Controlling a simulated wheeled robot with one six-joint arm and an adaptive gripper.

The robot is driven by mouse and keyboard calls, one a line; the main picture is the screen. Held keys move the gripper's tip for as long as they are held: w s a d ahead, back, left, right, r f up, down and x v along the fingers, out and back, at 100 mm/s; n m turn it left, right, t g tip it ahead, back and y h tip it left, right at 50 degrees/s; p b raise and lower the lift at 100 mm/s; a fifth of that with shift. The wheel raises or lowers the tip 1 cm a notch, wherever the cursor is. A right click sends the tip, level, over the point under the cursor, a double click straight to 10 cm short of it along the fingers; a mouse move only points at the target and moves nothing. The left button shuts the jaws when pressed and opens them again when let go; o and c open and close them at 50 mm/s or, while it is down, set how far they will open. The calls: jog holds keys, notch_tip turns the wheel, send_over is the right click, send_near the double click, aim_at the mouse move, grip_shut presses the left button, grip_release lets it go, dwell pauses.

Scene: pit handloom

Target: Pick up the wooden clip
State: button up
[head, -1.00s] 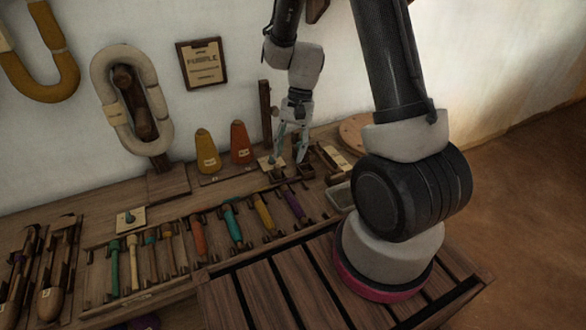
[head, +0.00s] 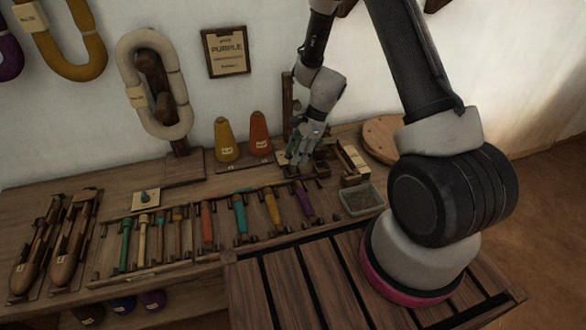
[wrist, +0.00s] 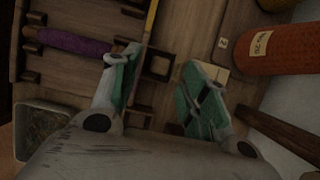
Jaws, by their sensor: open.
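My gripper (head: 300,157) is low over the back right of the wooden bench, beside an upright wooden post (head: 288,105). In the wrist view my gripper (wrist: 161,62) is open, its green-padded fingers apart with nothing held between them. No other piece is clearly the clip, and the fingers hide part of the bench there.
A purple bobbin (wrist: 75,42) lies in the rack near the left finger. An orange-red cone (wrist: 270,50) stands close on the right, with the yellow cone (head: 226,140) beside it. A grey tray (head: 361,198) and a round wooden board (head: 384,138) are right of my gripper.

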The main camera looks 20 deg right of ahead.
jog(key=x, duration=0.4)
jog(key=shift+a, duration=0.1)
jog(key=c, duration=0.9)
jog(key=shift+o, duration=0.2)
jog(key=shift+r, duration=0.15)
notch_tip(320, 180, up, 10)
jog(key=shift+f, duration=0.15)
